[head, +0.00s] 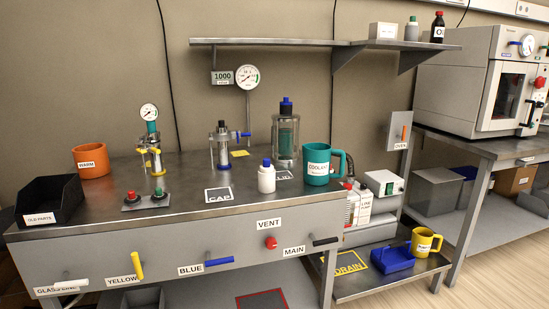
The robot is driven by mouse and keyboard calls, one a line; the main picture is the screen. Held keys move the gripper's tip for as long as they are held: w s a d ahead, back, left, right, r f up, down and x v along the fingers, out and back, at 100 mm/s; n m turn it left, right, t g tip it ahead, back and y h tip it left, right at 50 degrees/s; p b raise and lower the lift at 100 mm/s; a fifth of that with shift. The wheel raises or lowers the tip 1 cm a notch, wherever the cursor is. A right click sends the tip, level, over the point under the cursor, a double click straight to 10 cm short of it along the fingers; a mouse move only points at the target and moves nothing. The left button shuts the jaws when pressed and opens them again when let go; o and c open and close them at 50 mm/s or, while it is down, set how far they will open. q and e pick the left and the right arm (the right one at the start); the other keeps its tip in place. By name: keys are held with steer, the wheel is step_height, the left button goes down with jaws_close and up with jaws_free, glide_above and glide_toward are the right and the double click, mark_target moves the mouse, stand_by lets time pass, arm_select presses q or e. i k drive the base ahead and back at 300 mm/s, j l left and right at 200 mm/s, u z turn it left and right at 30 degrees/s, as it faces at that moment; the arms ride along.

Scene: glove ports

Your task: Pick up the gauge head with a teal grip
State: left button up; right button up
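The gauge head (149,112) has a round white dial. A teal grip (152,128) sits directly below the dial. It stands upright on top of a metal fitting (156,160) with a yellow handle, on the left part of the steel bench. Neither of my grippers is in the head view.
On the bench (190,198) stand an orange WARM mug (91,161), a black OLD PARTS bin (50,201), red and green buttons (146,201), a blue-handled fitting (222,150), a white bottle (266,178) and a teal COOLANT mug (317,164). A shelf (280,42) hangs above.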

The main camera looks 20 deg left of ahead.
mark_target(149, 112)
steer(key=u, duration=1.3)
